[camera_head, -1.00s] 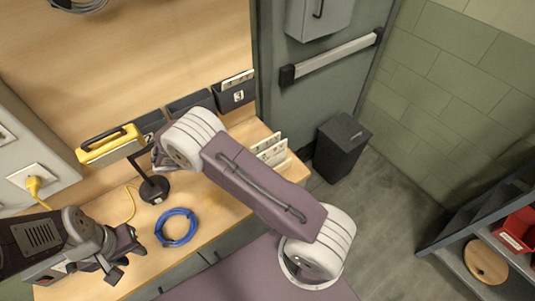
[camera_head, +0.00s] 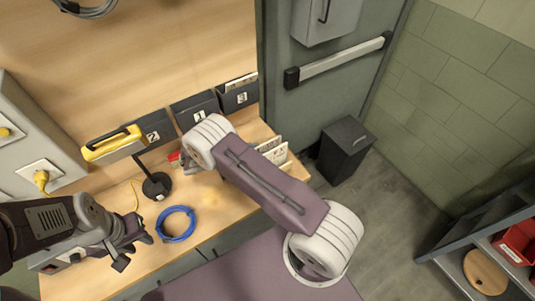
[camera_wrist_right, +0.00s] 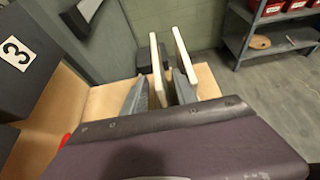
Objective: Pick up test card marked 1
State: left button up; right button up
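Pale cards (camera_head: 272,150) stand upright at the right end of the bench; I cannot read a 1 on them. In the right wrist view, two upright pale cards (camera_wrist_right: 157,72) show edge-on beside grey wedge-shaped pieces. A dark wall holder marked 1 (camera_head: 200,110) hangs between holders marked 2 (camera_head: 153,130) and 3 (camera_head: 240,97). My right gripper (camera_head: 188,166) is mostly hidden behind its wrist, left of the cards, over the bench; its fingers are not clear. My left gripper (camera_head: 134,250) is open and empty over the bench's front left.
A blue cable coil (camera_head: 176,224) and a black stand (camera_head: 156,186) are on the bench. A yellow-topped item (camera_head: 112,143) is by holder 2. A small red thing (camera_head: 173,156) shows beside my right wrist. A dark bin (camera_head: 343,150) stands on the floor to the right.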

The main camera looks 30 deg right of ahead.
aim_at(267, 149)
jog(key=p+x, duration=0.1)
jog(key=x, duration=0.3)
jog(key=shift+d, duration=0.2)
jog(key=shift+d+f, duration=0.3)
jog(key=shift+f, duration=0.05)
grip_shut()
notch_tip(267, 149, up, 10)
jog(key=shift+r+b, duration=0.1)
jog(key=shift+b, duration=0.75)
